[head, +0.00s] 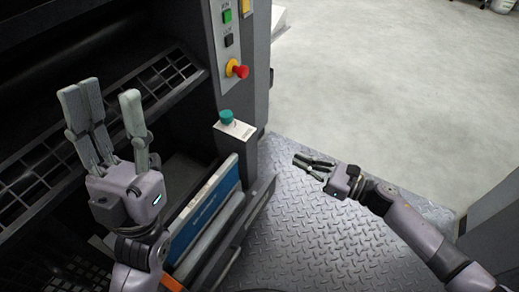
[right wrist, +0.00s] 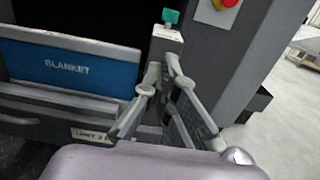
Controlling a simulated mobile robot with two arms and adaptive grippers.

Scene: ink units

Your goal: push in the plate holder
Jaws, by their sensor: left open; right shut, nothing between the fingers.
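I cannot tell for certain which part is the plate holder. A long grey bar (head: 235,240) runs in front of the blue panel (head: 205,212) and sticks out at a slant from the machine. In the right wrist view the blue panel (right wrist: 70,68) reads "BLANKET", and a grey rail (right wrist: 45,112) below it has a white label, partly hidden by my wrist. My right gripper (head: 299,162) is shut and empty, apart from the bar and right of it, over the floor plate. My left gripper (head: 104,95) is open and empty, fingers up, before the machine's dark opening.
A grey post (head: 236,152) with a teal knob (head: 226,116) stands at the panel's far end. A control column carries a red button (head: 241,71). A slotted guard (head: 145,85) crosses the machine at left. The diamond-plate floor (head: 310,235) is clear around my right arm.

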